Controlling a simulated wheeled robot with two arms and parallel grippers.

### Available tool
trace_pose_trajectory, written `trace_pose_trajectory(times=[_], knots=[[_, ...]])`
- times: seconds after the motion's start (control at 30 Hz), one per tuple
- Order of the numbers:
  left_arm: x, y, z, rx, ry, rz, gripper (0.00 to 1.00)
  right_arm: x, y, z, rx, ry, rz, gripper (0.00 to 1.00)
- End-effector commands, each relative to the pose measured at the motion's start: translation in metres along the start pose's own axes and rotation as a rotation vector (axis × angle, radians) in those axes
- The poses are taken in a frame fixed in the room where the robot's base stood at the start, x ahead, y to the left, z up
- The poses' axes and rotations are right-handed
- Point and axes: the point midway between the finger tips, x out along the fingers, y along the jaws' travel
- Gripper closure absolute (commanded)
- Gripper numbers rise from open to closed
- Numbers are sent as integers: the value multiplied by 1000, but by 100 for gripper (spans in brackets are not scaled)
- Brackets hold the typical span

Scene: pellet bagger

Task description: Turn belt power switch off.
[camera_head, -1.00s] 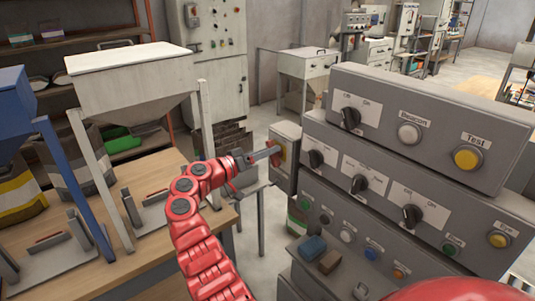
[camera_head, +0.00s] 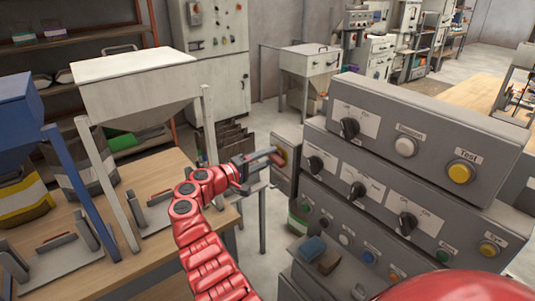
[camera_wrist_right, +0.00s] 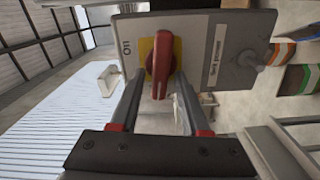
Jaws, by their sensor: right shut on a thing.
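The belt power switch is a red rotary handle (camera_wrist_right: 162,65) on a yellow plate, on the front of a grey box. The box (camera_head: 285,139) stands at the left end of the grey control panels in the head view. The wrist view shows the box (camera_wrist_right: 225,28) turned sideways, with a printed label and on/off marks beside the handle. My right gripper (camera_head: 277,156) reaches the switch, and its fingers (camera_wrist_right: 160,82) are shut on the red handle, one on each side. The yellow plate is partly covered by the handle. My left gripper is not in view.
Grey control panels with black selector knobs (camera_head: 349,128) and a yellow Test button (camera_head: 461,172) stand close on the right. A wooden table (camera_head: 176,228) with a white hopper (camera_head: 135,80) stands on the left.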

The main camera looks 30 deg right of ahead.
Motion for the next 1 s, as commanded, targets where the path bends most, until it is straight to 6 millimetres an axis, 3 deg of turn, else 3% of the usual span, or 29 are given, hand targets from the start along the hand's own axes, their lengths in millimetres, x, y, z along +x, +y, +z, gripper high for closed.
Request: trace_pose_trajectory(times=[0.33,0.87,0.9,0.93,1.0], knots=[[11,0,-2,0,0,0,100,0,0,-1,-138,3,1,100],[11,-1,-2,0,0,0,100,0,-1,-1,-163,2,1,100],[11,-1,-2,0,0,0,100,0,-1,-1,-163,2,1,52],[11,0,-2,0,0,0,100,0,-1,-1,-163,2,1,47],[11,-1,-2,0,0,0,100,0,-1,0,-162,2,1,45]])
